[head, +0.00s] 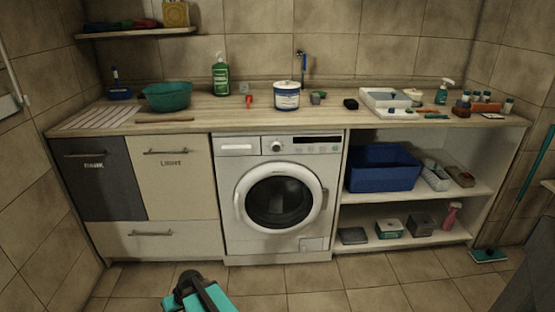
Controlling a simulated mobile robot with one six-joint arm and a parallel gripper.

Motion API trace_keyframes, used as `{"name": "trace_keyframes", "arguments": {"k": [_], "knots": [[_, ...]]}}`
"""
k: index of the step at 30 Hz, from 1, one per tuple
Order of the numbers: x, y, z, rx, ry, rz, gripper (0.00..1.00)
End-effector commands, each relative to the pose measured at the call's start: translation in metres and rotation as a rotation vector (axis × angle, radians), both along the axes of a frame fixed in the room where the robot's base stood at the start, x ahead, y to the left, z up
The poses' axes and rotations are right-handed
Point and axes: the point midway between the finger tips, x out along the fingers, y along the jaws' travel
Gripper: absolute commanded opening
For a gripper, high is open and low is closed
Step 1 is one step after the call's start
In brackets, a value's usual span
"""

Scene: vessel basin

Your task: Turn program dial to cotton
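The program dial (277,147) is a small round knob on the upper front panel of the white washing machine (232,185), left of the dark display (317,139). The dial's markings and pointer are too small to read, so I cannot tell which program it is set to. The machine's round door (279,200) is shut.
Cabinets (180,187) flank the machine on the left, open shelves (400,193) on the right. The floor before the machine is mostly clear.

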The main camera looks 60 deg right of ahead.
Motion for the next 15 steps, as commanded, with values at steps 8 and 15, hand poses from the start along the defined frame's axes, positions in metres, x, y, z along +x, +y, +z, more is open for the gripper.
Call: {"name": "trace_keyframes", "arguments": {"k": [8,15], "knots": [[0.058,-0.131,0.064,-0.089,-0.301,-0.178,0.54],[0.065,-0.252,0.139,-0.213,-0.531,-0.336,0.54]]}}
